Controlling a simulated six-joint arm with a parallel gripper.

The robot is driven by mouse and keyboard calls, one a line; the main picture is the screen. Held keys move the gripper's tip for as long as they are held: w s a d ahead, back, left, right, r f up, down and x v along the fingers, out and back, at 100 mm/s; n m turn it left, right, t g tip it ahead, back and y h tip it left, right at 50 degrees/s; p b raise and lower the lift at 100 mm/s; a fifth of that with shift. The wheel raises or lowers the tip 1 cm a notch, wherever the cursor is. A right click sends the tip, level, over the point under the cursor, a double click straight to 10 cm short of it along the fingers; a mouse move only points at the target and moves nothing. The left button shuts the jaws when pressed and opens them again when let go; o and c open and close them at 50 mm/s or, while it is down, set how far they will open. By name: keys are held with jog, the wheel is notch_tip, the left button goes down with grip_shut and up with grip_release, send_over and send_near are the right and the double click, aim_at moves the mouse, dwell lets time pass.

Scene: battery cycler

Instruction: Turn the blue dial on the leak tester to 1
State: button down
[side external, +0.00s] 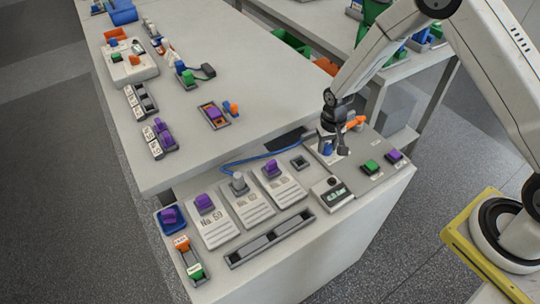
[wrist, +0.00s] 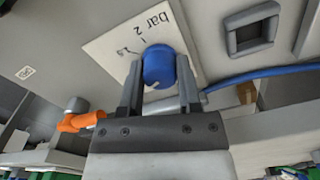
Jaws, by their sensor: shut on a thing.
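The blue dial (wrist: 159,66) stands on a white scale plate (wrist: 112,50) in the wrist view. The plate reads "bar", with a 2 and smaller marks that are hard to read. My gripper (wrist: 160,76) has a finger on each side of the dial and is shut on it. A small pale mark shows low on the dial; which number it points at I cannot tell. In the side view my gripper (side external: 336,146) reaches down onto the leak tester panel (side external: 362,182), and the dial (side external: 327,149) shows partly beside the fingers.
An orange-handled valve (side external: 355,122) sits close behind my gripper. A blue hose (side external: 262,157) runs left from the dial area. A display box (side external: 332,194), a green button (side external: 370,166) and a purple button (side external: 394,156) are nearby. A square socket (side external: 299,162) lies left.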

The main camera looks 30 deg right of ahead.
aim_at(328, 145)
jog(key=shift+m, duration=2.2)
jog(key=shift+c, duration=1.5)
grip_release()
jog(key=shift+r, duration=0.15)
jog(key=shift+r, duration=3.75)
